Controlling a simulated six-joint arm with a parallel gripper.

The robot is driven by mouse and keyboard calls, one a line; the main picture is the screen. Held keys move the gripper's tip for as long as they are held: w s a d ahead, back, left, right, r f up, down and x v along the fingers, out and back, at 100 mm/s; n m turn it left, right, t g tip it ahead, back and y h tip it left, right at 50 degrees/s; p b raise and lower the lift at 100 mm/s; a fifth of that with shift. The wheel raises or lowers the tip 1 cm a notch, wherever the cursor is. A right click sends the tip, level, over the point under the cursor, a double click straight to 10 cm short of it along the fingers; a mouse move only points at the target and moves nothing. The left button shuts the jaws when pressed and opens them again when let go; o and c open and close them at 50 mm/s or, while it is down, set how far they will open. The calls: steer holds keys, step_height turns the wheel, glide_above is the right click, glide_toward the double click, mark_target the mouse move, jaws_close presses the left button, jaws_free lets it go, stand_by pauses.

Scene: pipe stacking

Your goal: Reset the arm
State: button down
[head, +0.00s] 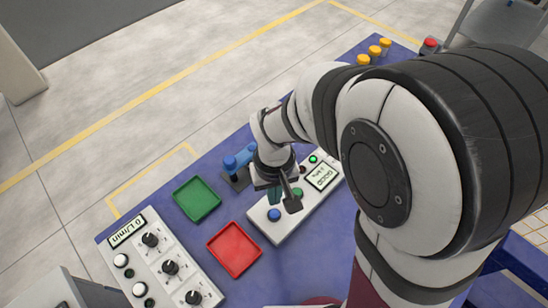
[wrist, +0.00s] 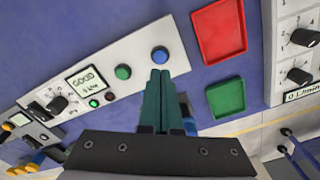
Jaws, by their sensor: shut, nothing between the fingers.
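My gripper (head: 283,198) hangs over the white button panel (head: 262,228), close to its blue button (head: 274,214) and green button (head: 297,192). In the wrist view its two green fingers (wrist: 160,76) are pressed together with nothing between them. The fingertips there appear just below the blue button (wrist: 160,54); I cannot tell whether they touch the panel. The green button (wrist: 123,71) is to their left. The panel's display (wrist: 85,80) reads GOOD, and a small green light (wrist: 93,103) glows beside it.
A green tray (head: 196,198) and a red tray (head: 234,249) lie empty on the blue table. A blue pipe part (head: 238,160) stands on a dark holder beside my gripper. A dial panel (head: 160,262) reading 0 L/min is at the lower left. Yellow-topped pieces (head: 375,50) stand at the far end.

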stand_by(0.5)
steer(key=s+d+r+m+y, duration=0.1)
steer(key=s+d+r+m, duration=0.2)
steer(key=s, duration=0.4)
steer(key=s+d+r+m, duration=0.3)
steer(key=s+r+m, duration=0.2)
steer(key=s+r, duration=0.2)
steer(key=shift+d+r+m+y, duration=0.2)
steer(key=shift+d+m+y, duration=0.1)
steer(key=shift+y, duration=0.1)
